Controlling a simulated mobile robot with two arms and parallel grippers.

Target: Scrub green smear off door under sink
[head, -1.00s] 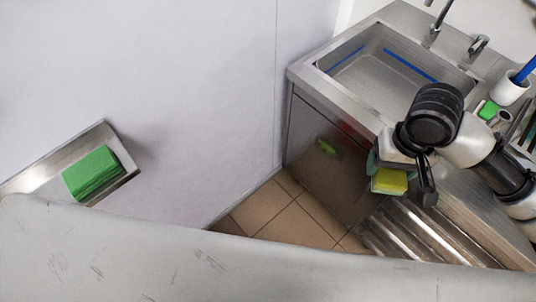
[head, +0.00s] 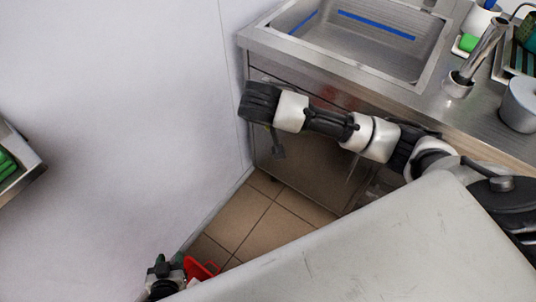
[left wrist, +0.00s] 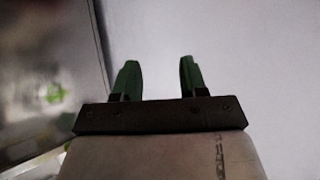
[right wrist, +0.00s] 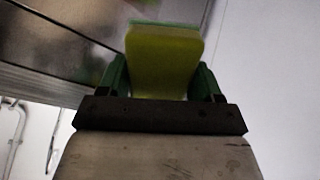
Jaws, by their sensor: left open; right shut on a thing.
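The steel door (head: 318,183) under the sink shows in the head view, its upper part hidden behind my right arm. In the left wrist view, a blurred bright green patch (left wrist: 57,93) shows on the steel surface at left. In the right wrist view, my right gripper (right wrist: 160,76) is shut on a yellow sponge (right wrist: 165,62) with a green top layer. Steel is behind and left of the sponge; I cannot tell whether they touch. My left gripper (head: 163,270) is low at the bottom of the head view; its fingers are apart and empty in the left wrist view (left wrist: 157,82).
The steel sink basin (head: 365,45) is above the door. A red object (head: 201,268) lies beside my left gripper. A wall tray (head: 32,172) with green sponges (head: 8,165) is at far left. Tiled floor (head: 235,215) is clear between wall and cabinet.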

